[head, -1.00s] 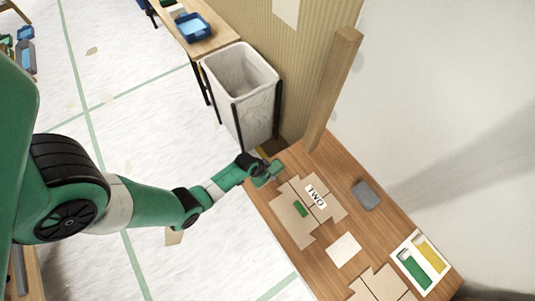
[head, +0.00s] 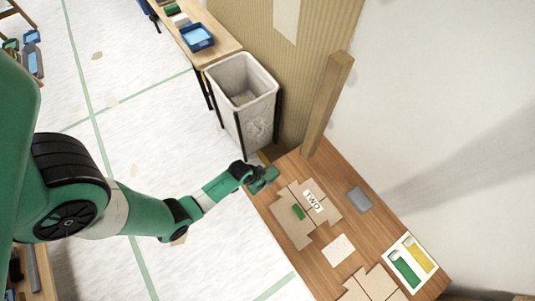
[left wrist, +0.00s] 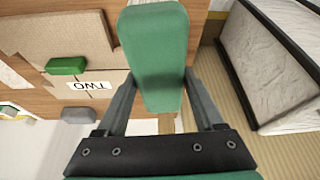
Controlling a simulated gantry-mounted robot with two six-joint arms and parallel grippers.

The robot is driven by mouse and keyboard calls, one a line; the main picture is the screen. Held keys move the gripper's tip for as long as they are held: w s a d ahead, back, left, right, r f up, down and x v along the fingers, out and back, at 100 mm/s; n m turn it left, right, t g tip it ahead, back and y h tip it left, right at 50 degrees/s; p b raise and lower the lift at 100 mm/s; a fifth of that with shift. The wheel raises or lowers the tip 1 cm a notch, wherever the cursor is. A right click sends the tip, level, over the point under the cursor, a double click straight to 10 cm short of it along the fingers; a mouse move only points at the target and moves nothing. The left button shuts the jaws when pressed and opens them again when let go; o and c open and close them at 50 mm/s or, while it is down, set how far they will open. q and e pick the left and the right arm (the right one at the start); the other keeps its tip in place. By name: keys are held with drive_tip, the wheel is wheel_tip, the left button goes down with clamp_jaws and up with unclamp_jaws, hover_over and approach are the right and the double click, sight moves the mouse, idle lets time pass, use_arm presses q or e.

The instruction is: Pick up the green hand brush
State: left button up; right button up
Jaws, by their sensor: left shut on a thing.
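The green hand brush (left wrist: 155,45) shows in the left wrist view as a flat, rounded green piece between my two fingers. My left gripper (left wrist: 161,82) is shut on it. In the head view my left gripper (head: 257,178) and the green brush (head: 266,181) are at the far left corner of the wooden table (head: 373,234). The brush's bristles are hidden, and I cannot tell how high it is above the tabletop. My right gripper is not in view.
A small green block (head: 298,211) lies on cardboard beside a "TWO" label (head: 313,202). A grey block (head: 359,199) and a tray (head: 410,262) with green and yellow pieces are on the table. A wooden post (head: 327,105) and a white bin (head: 242,90) stand behind.

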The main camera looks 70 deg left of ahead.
use_arm(q)
drive_tip(key=s+d+r+p, duration=0.3)
drive_tip(key=s+d+r, duration=0.3)
drive_tip(key=s, duration=0.2)
drive_tip(key=shift+d, duration=0.35)
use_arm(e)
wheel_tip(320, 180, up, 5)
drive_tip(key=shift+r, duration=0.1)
use_arm(q)
drive_tip(key=o, duration=0.9)
drive_tip(key=c, duration=0.8)
